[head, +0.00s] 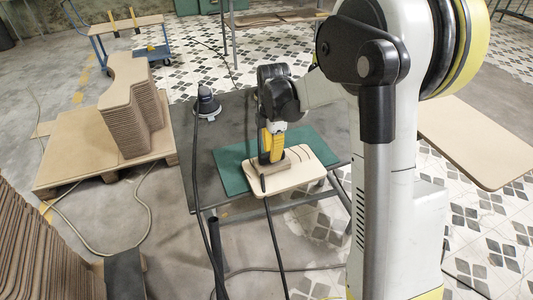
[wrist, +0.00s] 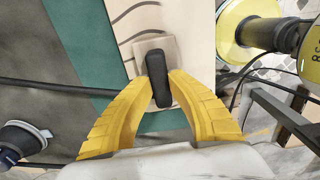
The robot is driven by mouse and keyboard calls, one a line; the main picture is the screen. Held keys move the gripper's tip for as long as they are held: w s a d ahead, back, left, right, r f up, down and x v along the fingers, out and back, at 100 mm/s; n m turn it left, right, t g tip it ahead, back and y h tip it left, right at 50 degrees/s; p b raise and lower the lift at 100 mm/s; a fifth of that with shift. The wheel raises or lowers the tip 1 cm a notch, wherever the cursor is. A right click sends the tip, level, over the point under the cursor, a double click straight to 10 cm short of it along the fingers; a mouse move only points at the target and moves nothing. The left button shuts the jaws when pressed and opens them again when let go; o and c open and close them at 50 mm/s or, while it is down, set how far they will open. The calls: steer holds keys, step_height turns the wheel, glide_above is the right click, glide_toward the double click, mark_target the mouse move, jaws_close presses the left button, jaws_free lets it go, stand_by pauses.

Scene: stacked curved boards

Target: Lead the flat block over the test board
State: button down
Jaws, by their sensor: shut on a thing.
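The test board (head: 312,173) is a pale wooden panel with rounded corners and dark curved marks, lying partly over a green mat (head: 231,172) on a dark table. The flat block (head: 285,164) is a small light brown piece low over the board. My gripper (head: 270,158) points down at it with yellow fingers. In the wrist view, my gripper (wrist: 158,88) is shut on the block's black upright grip, and the flat block (wrist: 177,47) shows behind it against the test board (wrist: 190,15). Whether the block's underside touches the board is hidden.
The dark table (head: 230,112) carries a grey and black device (head: 206,103) at its back left. Dark cables hang past its front. A pallet (head: 72,148) with stacked curved boards (head: 132,105) stands to the left, and more stacked boards (head: 35,255) stand at front left.

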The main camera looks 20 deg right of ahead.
mark_target(283, 149)
steer(key=shift+d, duration=0.25)
steer(key=shift+d, duration=1.5)
steer(key=shift+d, duration=0.1)
steer(key=shift+d, duration=1.55)
steer(key=shift+d+f, duration=0.1)
steer(key=shift+d, duration=1.5)
steer(key=shift+d, duration=1.65)
